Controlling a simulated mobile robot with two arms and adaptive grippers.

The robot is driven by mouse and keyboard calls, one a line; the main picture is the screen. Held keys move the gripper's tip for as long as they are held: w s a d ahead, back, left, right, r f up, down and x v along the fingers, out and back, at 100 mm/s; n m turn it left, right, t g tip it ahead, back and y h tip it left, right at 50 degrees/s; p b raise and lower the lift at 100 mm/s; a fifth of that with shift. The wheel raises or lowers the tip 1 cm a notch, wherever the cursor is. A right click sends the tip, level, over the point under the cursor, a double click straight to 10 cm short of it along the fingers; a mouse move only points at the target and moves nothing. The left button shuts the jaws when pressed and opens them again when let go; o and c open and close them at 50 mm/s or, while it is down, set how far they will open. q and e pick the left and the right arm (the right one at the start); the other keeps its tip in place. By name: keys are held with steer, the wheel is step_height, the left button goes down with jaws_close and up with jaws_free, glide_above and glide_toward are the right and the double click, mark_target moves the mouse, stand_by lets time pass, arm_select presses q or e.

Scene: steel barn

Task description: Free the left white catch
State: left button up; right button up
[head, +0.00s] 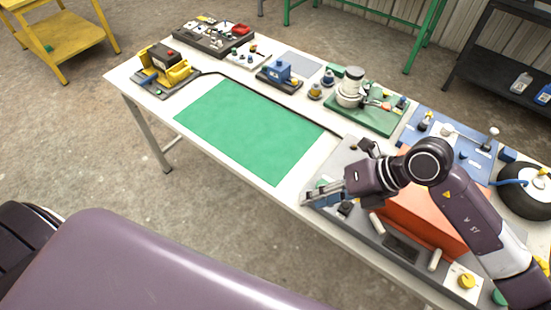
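An orange box (418,212) sits on a grey base plate (352,152) at the right part of the white table. Two short white catches show along its front side: the left one (377,224) and the right one (435,260). Both stand tilted beside the box; whether they are latched is too small to tell. My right gripper (318,194) is to the left of the left white catch, apart from it, over the plate's left end. Its fingers point left, and their gap does not show clearly. My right arm hides part of the box. My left gripper is out of view.
A green mat (250,132) lies bare on the table's middle. Behind it stand a blue device (280,71) and a green board (377,118) with a white-topped pot. A blue board (462,143) and a black wheel (522,190) stand near my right arm.

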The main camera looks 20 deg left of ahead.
steer(key=s+a+r+m+y, duration=0.2)
steer(key=a+r+y, duration=0.5)
steer(key=r, duration=0.5)
steer(key=shift+a+r+y, duration=0.4)
steer(key=shift+a, duration=0.85)
steer(key=shift+c, duration=1.4)
steer(key=shift+f, duration=0.1)
